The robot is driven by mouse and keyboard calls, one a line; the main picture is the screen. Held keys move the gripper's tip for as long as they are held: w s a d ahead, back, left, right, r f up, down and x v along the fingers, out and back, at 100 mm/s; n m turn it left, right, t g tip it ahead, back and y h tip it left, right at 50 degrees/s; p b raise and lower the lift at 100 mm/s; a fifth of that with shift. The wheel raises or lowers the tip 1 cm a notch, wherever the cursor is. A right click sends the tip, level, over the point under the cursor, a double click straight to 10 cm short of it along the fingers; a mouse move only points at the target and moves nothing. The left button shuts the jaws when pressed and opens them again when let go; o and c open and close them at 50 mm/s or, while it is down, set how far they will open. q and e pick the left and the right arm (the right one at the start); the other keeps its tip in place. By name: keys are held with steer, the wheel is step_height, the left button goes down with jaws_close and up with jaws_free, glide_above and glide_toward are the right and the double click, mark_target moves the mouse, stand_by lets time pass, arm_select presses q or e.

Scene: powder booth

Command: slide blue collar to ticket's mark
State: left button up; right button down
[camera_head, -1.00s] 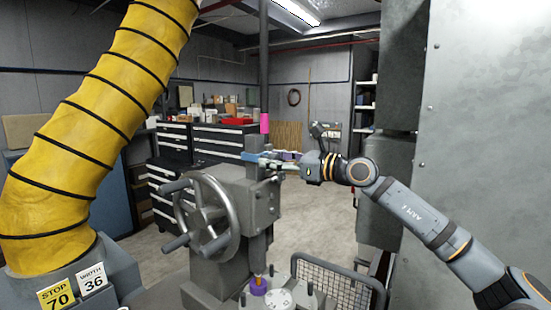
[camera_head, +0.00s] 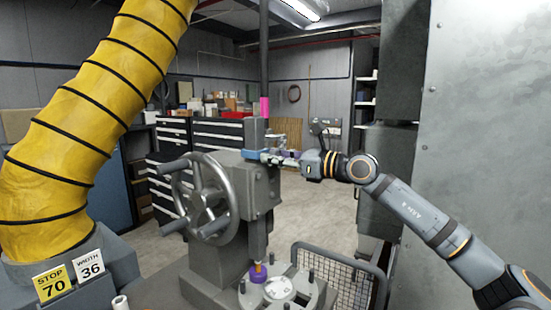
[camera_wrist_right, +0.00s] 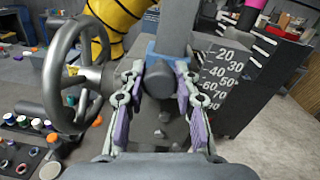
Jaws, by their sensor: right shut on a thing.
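The blue collar (camera_head: 249,155) sits on the upright slide at the press head. It also shows in the wrist view (camera_wrist_right: 151,50), around the grey bar. My right gripper (camera_head: 266,158) is shut on the collar from the right; in the wrist view its purple-padded fingers (camera_wrist_right: 160,78) stand on either side of it. The yellow ticket (camera_head: 52,282) reads STOP 70. A scale (camera_wrist_right: 222,75) with marks from 20 downward stands right of the collar in the wrist view. The collar's exact reading is unclear. My left gripper is not in view.
A handwheel (camera_head: 200,200) stands left of the slide. A pink piece (camera_head: 264,107) is on the post above. A white card (camera_head: 89,264) reads WIDTH 36. A yellow hose (camera_head: 80,130) fills the left. A wire guard (camera_head: 340,285) stands at lower right.

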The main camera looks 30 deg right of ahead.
steer(key=shift+f, duration=0.25)
steer(key=c, duration=1)
jaws_free()
steer(key=shift+r, duration=0.1)
